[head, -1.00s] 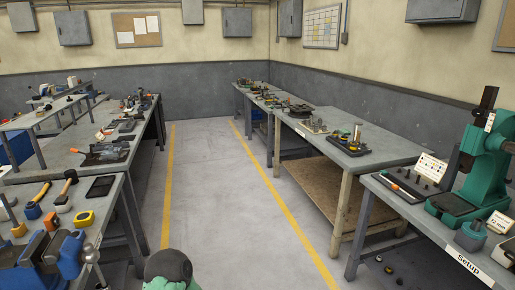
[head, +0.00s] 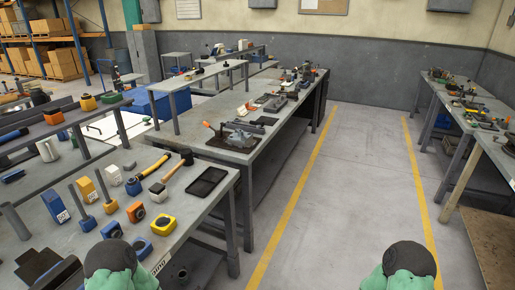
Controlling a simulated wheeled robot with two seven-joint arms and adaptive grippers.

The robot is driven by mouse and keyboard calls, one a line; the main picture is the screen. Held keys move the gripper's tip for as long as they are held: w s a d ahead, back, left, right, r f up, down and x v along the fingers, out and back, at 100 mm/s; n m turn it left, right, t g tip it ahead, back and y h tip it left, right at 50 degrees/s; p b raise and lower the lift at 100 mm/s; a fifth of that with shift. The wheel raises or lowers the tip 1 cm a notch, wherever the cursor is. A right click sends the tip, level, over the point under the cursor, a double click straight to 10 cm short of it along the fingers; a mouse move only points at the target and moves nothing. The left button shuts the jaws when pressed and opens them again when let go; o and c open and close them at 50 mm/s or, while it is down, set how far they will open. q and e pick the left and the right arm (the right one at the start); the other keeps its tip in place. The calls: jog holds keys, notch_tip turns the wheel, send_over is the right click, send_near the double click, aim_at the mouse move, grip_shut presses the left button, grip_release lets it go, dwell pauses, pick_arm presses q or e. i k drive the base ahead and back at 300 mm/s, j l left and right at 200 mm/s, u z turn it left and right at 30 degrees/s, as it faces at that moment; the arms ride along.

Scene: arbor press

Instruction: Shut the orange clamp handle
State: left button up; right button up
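A small orange tip, which looks like the clamp handle (head: 208,125), stands up at the left end of a dark plate (head: 222,143) on the long grey bench in the middle of the head view. A grey metal fixture (head: 238,137) sits on the same plate. The handle is small and far off, and I cannot tell its exact angle. Green and black parts of my arms show at the bottom edge, far from the handle. Neither of my grippers can be made out.
A nearer bench (head: 190,215) at left holds hammers, a black tray (head: 207,182), a yellow tape measure (head: 163,225) and several coloured blocks. Open floor (head: 345,190) with yellow lines lies right of the benches. Another row of benches (head: 485,140) stands at the far right.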

aim_at(206, 124)
jog(key=i+l+u, duration=0.4)
jog(key=i+l, duration=0.2)
jog(key=i+l+u, duration=0.2)
jog(key=i+l, duration=0.15)
jog(key=i+l+u, duration=0.4)
jog(key=i+l, duration=0.15)
jog(key=l, duration=0.35)
jog(key=i+l+u, duration=0.15)
jog(key=l, duration=0.3)
jog(key=i+l+z, duration=0.15)
jog(key=l, duration=0.2)
jog(key=l+z, duration=0.2)
jog(key=l, duration=0.1)
